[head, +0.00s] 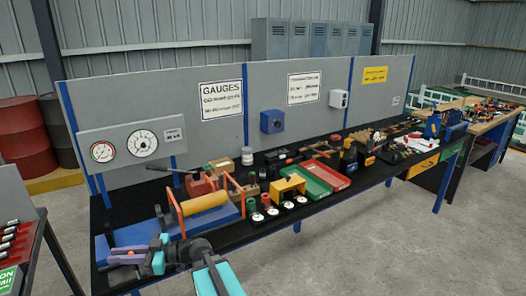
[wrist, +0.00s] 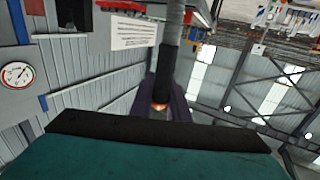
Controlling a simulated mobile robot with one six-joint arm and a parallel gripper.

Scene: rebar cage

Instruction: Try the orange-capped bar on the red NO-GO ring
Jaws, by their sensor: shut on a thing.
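My gripper (head: 142,258) is in the lower left of the head view, in front of the bench's near left corner. It is shut on a bar. In the wrist view the bar (wrist: 171,58) runs up from between the dark purple fingers (wrist: 161,98), dark near the grip and grey beyond. An orange spot, its cap (wrist: 160,106), shows at its lower end. Short green and red ring gauges with white round labels (head: 272,211) stand on the bench's front part, to the right of the gripper and apart from it. Which one is the red NO-GO ring is too small to tell.
A blue fixture with orange uprights and a tan roller (head: 207,202) lies between the gripper and the gauges. A green tray (head: 302,178) and a red tray (head: 328,175) lie farther right. The floor in front is clear.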

